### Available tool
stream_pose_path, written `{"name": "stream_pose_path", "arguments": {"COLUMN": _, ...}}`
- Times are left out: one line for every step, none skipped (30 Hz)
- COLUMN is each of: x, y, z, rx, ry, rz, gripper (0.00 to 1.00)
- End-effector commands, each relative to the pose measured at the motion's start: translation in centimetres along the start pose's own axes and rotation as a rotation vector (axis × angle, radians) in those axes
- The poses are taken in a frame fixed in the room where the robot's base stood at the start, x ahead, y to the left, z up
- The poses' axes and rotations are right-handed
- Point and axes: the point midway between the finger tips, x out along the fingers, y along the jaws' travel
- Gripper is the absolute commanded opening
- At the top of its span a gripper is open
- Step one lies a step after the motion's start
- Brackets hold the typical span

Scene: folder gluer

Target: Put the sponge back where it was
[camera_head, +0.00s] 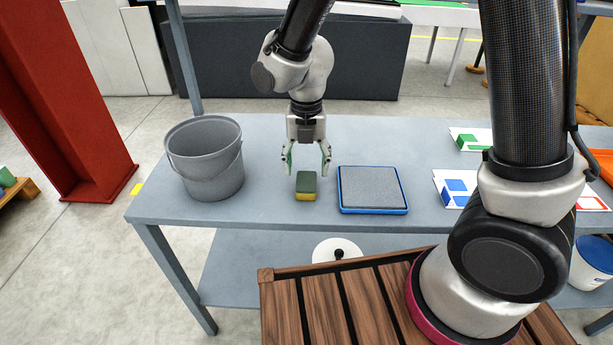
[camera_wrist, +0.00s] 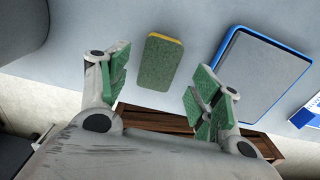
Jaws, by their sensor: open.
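The sponge (camera_head: 306,186), green on top with a yellow layer below, lies on the grey table between the bucket and a blue-rimmed tray. It also shows in the wrist view (camera_wrist: 160,63), between and beyond my fingers. My gripper (camera_head: 307,172) is open and empty, pointing down over the table just behind and above the sponge. In the wrist view its green-padded fingers (camera_wrist: 160,92) are spread wide, with no contact on the sponge visible.
A grey bucket (camera_head: 206,160) stands left of the sponge. The blue-rimmed tray with a grey pad (camera_head: 371,188) lies close on the right. Cards with green (camera_head: 470,140) and blue (camera_head: 455,188) blocks lie farther right. The table's front edge is near the sponge.

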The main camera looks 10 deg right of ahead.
Motion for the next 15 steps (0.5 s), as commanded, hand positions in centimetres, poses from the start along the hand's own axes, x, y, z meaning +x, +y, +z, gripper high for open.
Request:
{"name": "stream_pose_path", "arguments": {"x": -1.3, "y": 0.1, "z": 0.1, "rx": 0.000, "ry": -0.004, "rz": 0.005, "gripper": 0.65}}
{"name": "stream_pose_path", "arguments": {"x": -2.0, "y": 0.1, "z": 0.1, "rx": 0.000, "ry": -0.004, "rz": 0.005, "gripper": 0.65}}
{"name": "stream_pose_path", "arguments": {"x": -2.8, "y": 0.1, "z": 0.1, "rx": 0.000, "ry": -0.004, "rz": 0.005, "gripper": 0.65}}
{"name": "stream_pose_path", "arguments": {"x": -3.4, "y": 0.1, "z": 0.0, "rx": 0.000, "ry": -0.003, "rz": 0.003, "gripper": 0.65}}
{"name": "stream_pose_path", "arguments": {"x": -3.9, "y": 0.1, "z": 0.0, "rx": 0.000, "ry": -0.003, "rz": 0.004, "gripper": 0.65}}
{"name": "stream_pose_path", "arguments": {"x": -4.6, "y": 0.1, "z": 0.1, "rx": 0.000, "ry": -0.002, "rz": 0.003, "gripper": 0.65}}
{"name": "stream_pose_path", "arguments": {"x": -5.0, "y": 0.1, "z": 0.1, "rx": 0.000, "ry": -0.003, "rz": 0.003, "gripper": 0.65}}
{"name": "stream_pose_path", "arguments": {"x": -5.4, "y": 0.1, "z": 0.1, "rx": 0.000, "ry": -0.002, "rz": 0.003, "gripper": 0.65}}
{"name": "stream_pose_path", "arguments": {"x": -5.8, "y": 0.1, "z": 0.0, "rx": 0.000, "ry": -0.002, "rz": 0.002, "gripper": 0.65}}
{"name": "stream_pose_path", "arguments": {"x": -6.0, "y": 0.0, "z": 0.0, "rx": 0.000, "ry": -0.001, "rz": 0.002, "gripper": 0.65}}
{"name": "stream_pose_path", "arguments": {"x": -6.2, "y": 0.0, "z": 0.0, "rx": 0.000, "ry": 0.000, "rz": 0.001, "gripper": 0.65}}
{"name": "stream_pose_path", "arguments": {"x": -6.4, "y": 0.0, "z": 0.0, "rx": 0.000, "ry": 0.000, "rz": 0.000, "gripper": 0.65}}
{"name": "stream_pose_path", "arguments": {"x": -6.5, "y": 0.0, "z": 0.0, "rx": 0.000, "ry": 0.000, "rz": 0.000, "gripper": 0.65}}
{"name": "stream_pose_path", "arguments": {"x": -6.5, "y": 0.0, "z": 0.0, "rx": 0.000, "ry": 0.000, "rz": 0.000, "gripper": 0.65}}
{"name": "stream_pose_path", "arguments": {"x": -6.6, "y": 0.0, "z": 0.0, "rx": 0.000, "ry": 0.000, "rz": 0.000, "gripper": 0.65}}
